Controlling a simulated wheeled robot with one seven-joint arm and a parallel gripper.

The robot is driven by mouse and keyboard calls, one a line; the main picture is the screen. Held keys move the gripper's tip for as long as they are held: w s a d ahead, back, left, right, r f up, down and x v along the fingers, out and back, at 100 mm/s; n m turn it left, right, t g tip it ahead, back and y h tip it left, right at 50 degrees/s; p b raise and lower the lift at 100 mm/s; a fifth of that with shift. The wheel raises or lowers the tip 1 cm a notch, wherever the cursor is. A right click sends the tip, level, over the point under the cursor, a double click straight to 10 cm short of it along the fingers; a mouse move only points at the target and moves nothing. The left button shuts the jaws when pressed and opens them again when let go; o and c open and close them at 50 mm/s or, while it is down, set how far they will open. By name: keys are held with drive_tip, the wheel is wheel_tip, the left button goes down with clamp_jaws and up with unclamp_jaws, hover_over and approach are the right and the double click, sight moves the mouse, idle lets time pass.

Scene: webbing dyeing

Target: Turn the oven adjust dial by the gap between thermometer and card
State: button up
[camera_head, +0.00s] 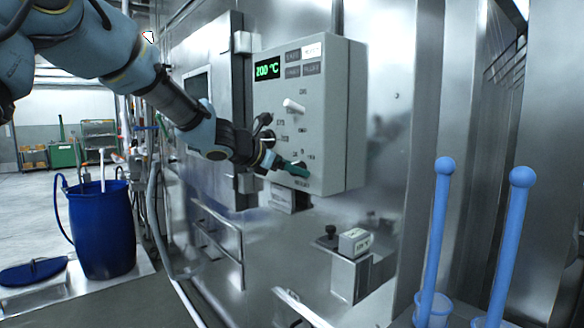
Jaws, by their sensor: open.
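The grey control box (350,120) on the oven wall has a green display (268,69) reading 200 °C. A white lever-like knob (294,105) sticks out mid-panel. Lower down, small marks and a label that looks like "ADJUST" (301,184) surround the adjust dial's place, where my gripper covers most of the view. My gripper (277,147) is open, close in front of the panel's lower left, with a green tip near the dial. I cannot tell whether it touches. I cannot make out the thermometer or card for certain; a small lettered block (354,242) sits below on a bracket.
The oven door (212,60) is left of the box. Handrails (218,240) stick out below. Two blue ball-topped rods (437,235) stand at front right. A blue barrel (102,235) and lid (33,271) are at left. Space right of the box is clear steel wall.

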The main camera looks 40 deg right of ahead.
clamp_jaws()
idle(0.4)
drive_tip(key=shift+f+b, duration=0.2)
drive_tip(key=shift+b, duration=0.45)
drive_tip(key=m+t+b, duration=0.1)
drive_tip(key=b, duration=0.5)
drive_tip(key=m+t+b, duration=0.1)
drive_tip(key=m+b, duration=0.1)
drive_tip(key=b, duration=0.3)
drive_tip(key=m+t+h+b, duration=0.1)
drive_tip(key=m+b, duration=0.1)
drive_tip(key=b, duration=0.4)
drive_tip(key=shift+s+f+t+b, duration=0.15)
drive_tip(key=shift+s+t+b, duration=0.15)
drive_tip(key=shift+t+b, duration=0.1)
drive_tip(key=shift+m, duration=0.3)
